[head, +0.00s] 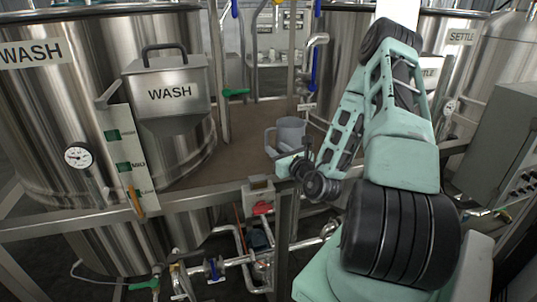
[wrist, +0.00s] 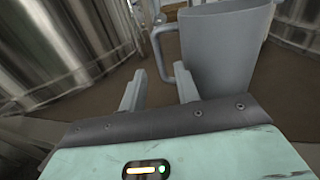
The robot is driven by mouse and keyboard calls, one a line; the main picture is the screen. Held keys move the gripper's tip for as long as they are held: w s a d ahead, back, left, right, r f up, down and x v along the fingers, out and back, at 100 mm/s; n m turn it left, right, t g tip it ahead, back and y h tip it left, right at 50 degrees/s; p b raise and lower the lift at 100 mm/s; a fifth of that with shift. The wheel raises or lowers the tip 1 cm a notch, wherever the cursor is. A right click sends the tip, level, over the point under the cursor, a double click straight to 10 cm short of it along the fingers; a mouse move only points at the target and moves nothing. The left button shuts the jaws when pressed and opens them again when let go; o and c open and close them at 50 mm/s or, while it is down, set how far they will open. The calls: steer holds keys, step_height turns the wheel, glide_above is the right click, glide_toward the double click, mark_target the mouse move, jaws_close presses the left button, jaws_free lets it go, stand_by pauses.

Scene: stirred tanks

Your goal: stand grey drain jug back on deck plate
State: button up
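The grey drain jug (head: 291,131) stands upright over the brown deck plate (head: 236,160) in the head view, its handle toward the left. In the wrist view the jug (wrist: 225,50) fills the upper right, with its handle (wrist: 162,58) on its left side. My gripper (wrist: 160,90) is open, with its two grey fingers apart. The handle's lower end is close to the right finger; I cannot tell if they touch. In the head view my gripper (head: 290,163) is just below and in front of the jug. The jug's base is hidden, so contact with the deck is unclear.
A large steel WASH tank (head: 100,110) with a lidded WASH box (head: 168,95) stands left of the deck. A metal rail (head: 200,200) crosses in front, with pipes and valves (head: 250,255) below. Bare deck shows left of the jug.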

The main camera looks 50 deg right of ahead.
steer(key=shift+s+a, duration=0.1)
steer(key=shift+s, duration=0.1)
steer(key=shift+w+a+r, duration=0.1)
steer(key=shift+a, duration=0.05)
steer(key=w+a+r+n+g+y, duration=0.15)
steer(key=a+r+n+y, duration=0.25)
steer(key=a+n+y, duration=0.65)
steer(key=w+a+r+n+g+y, duration=0.1)
steer(key=w+a+r+n+y, duration=0.2)
steer(key=a+y, duration=0.8)
steer(key=s+a+r+n+g, duration=0.1)
steer(key=s+a+n+g, duration=0.4)
steer(key=a, duration=0.4)
steer(key=s+a+r+n+g, duration=0.2)
steer(key=s+a+n+g, duration=0.35)
steer(key=a, duration=0.35)
steer(key=s+a+f+n+g+h, duration=0.1)
steer(key=s+n+g+h, duration=0.1)
steer(key=s+n+h, duration=0.5)
steer(key=s+a+f+n+g+h, duration=0.1)
steer(key=s+n+h, duration=0.7)
steer(key=n, duration=0.8)
steer(key=shift+s+a+g, duration=0.3)
steer(key=shift+g, duration=0.1)
